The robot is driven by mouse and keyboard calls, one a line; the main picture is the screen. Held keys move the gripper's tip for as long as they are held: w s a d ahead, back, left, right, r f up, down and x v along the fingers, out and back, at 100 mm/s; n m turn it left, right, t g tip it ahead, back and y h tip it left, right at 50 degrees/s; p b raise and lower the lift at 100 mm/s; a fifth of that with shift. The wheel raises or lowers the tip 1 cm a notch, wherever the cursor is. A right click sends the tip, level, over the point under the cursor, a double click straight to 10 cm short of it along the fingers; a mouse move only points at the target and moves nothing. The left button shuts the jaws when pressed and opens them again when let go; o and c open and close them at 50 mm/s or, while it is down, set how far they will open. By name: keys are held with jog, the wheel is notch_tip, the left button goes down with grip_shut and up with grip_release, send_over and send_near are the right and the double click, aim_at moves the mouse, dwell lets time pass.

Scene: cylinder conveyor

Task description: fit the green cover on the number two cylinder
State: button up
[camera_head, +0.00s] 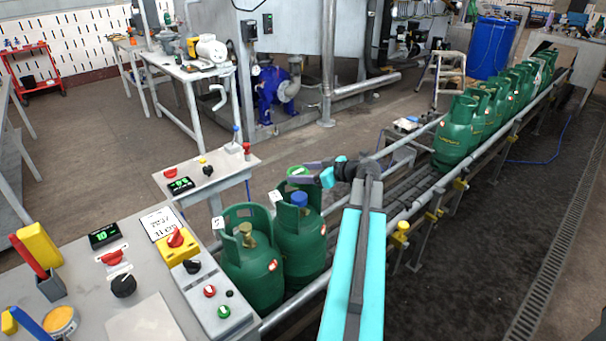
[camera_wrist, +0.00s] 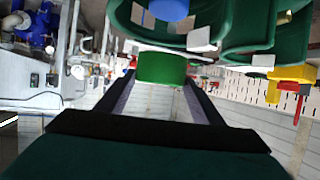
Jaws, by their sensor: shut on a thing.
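My gripper (camera_head: 302,172) is shut on a small round green cover (camera_head: 297,170), held just above and behind the near cylinders. In the wrist view the green cover (camera_wrist: 162,68) sits between the fingertips. One green cylinder (camera_head: 303,248) has a blue cap (camera_head: 299,199) on its valve and a white tag. To its left a green cylinder (camera_head: 252,272) shows a bare brass valve (camera_head: 246,230) and a white tag. The tag numbers are too small to read surely.
A row of green cylinders (camera_head: 455,132) stands further up the conveyor (camera_head: 410,190). A control desk (camera_head: 140,315) with knobs is at the front left. A smaller panel (camera_head: 210,180) with a display stands behind the near cylinders. Conveyor rails run alongside.

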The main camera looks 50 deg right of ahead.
jog(key=shift+f+b, duration=0.15)
jog(key=shift+b, duration=0.5)
jog(key=b, duration=0.5)
send_over(297, 195)
jog(key=s, duration=0.3)
jog(key=shift+d+f, duration=0.15)
jog(key=shift+f, duration=2.65)
jog(key=shift+b, duration=1.75)
jog(key=shift+f+b, duration=2.05)
jog(key=shift+f, duration=0.1)
